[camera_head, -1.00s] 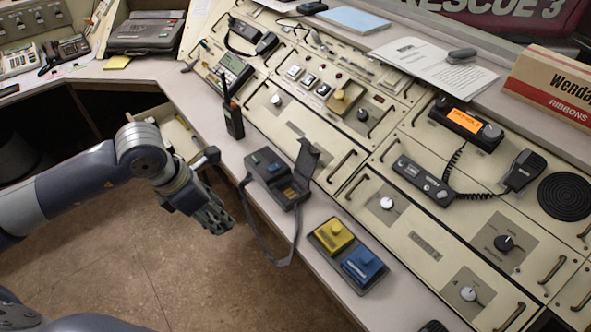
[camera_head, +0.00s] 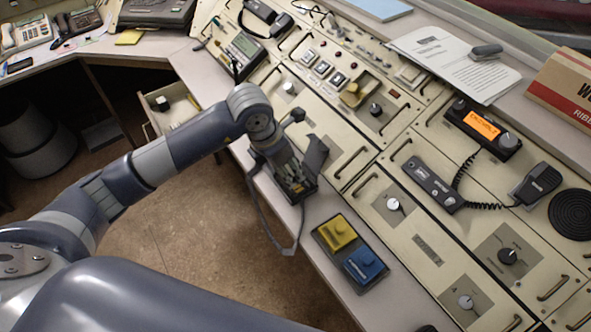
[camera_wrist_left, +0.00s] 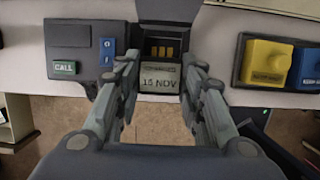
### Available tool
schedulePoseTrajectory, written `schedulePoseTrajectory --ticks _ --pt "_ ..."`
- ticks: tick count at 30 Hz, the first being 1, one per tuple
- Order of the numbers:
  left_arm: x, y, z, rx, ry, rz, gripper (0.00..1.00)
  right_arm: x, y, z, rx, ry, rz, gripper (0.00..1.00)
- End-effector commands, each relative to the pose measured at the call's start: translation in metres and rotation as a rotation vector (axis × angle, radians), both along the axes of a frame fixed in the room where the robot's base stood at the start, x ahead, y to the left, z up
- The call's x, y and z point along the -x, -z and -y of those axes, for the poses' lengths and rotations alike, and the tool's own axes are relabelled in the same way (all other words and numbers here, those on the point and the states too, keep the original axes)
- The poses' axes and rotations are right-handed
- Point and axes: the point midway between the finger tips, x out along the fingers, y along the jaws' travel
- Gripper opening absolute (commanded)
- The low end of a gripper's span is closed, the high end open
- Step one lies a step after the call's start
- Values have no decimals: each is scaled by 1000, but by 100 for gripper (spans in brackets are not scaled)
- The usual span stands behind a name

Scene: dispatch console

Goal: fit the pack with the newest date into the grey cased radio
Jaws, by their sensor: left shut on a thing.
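The grey cased radio (camera_head: 314,152) lies on the console's front ledge with its lid raised and a strap hanging down. In the left wrist view its body (camera_wrist_left: 82,38) shows a green CALL label, a blue switch and an open bay with gold contacts. My left gripper (camera_head: 296,184) is over the radio and hides most of it in the head view. In the left wrist view my left gripper (camera_wrist_left: 162,82) is shut on a pack (camera_wrist_left: 160,79), whose label reads what looks like 16 NOV. The pack is at the bay, below the contacts; I cannot tell whether it is seated. My right gripper is out of view.
A dark tray (camera_head: 349,238) with a yellow block (camera_head: 336,232) and a blue block (camera_head: 364,266) stands right of the radio. An open drawer (camera_head: 160,118) juts out at left. A desk radio (camera_head: 482,127) and microphone (camera_head: 537,184) are farther right.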

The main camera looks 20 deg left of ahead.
Motion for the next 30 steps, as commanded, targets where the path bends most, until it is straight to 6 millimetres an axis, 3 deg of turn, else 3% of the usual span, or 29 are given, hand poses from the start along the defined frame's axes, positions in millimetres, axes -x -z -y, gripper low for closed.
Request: schedulePoseTrajectory --ticks 6,15,26,27,30 --pt "-15 2 16 0 0 1 8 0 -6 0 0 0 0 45" --pt "-14 34 16 0 -1 -2 8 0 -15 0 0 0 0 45" --pt "-15 41 16 0 0 2 8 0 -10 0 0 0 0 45" --pt "-15 40 16 0 0 1 43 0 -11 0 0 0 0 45" --pt "-15 40 15 0 0 1 45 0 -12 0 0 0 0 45"
